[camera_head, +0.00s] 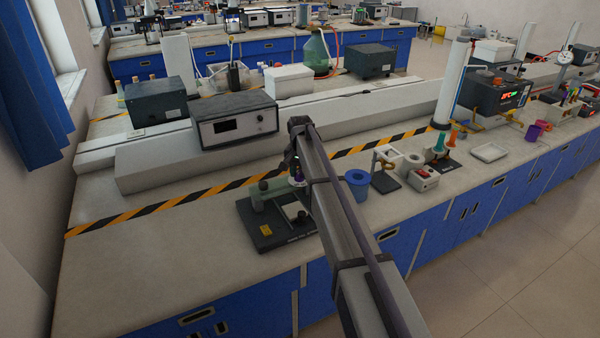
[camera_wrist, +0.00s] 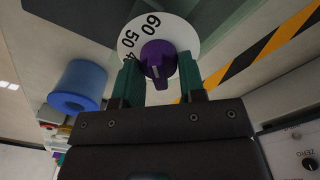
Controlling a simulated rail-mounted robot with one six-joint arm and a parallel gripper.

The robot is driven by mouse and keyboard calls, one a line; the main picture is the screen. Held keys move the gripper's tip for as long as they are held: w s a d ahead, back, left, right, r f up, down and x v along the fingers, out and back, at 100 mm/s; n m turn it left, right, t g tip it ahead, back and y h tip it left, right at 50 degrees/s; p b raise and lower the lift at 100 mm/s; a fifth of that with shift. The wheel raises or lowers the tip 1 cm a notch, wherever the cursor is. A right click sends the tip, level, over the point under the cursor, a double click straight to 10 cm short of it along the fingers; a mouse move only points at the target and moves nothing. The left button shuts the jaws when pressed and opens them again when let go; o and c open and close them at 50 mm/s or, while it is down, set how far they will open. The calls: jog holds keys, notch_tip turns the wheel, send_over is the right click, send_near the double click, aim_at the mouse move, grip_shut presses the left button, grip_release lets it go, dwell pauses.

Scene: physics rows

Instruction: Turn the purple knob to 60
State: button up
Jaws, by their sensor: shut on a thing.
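The purple knob (camera_wrist: 158,60) sits at the middle of a white dial (camera_wrist: 182,28) in the wrist view. The dial shows the numbers 60, 50 and part of 40 at its upper left; the rest is hidden. In the head view the knob (camera_head: 298,181) is a small purple spot at my arm's end, by a green and black device (camera_head: 262,230).
A blue cylinder (camera_wrist: 78,86) stands left of the dial in the wrist view; it also shows in the head view (camera_head: 357,183). A grey box with a display (camera_head: 235,122) stands behind. The bench front left (camera_head: 150,270) is clear.

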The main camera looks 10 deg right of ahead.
aim_at(300, 170)
jog(key=o, duration=0.9)
jog(key=shift+c, duration=0.2)
notch_tip(300, 170, up, 11)
jog(key=p, duration=1.1)
jog(key=shift+f, duration=0.1)
jog(key=s+n, duration=0.6)
jog(key=s, duration=3.2)
jog(key=shift+s+a, duration=0.15)
jog(key=shift+s, duration=0.2)
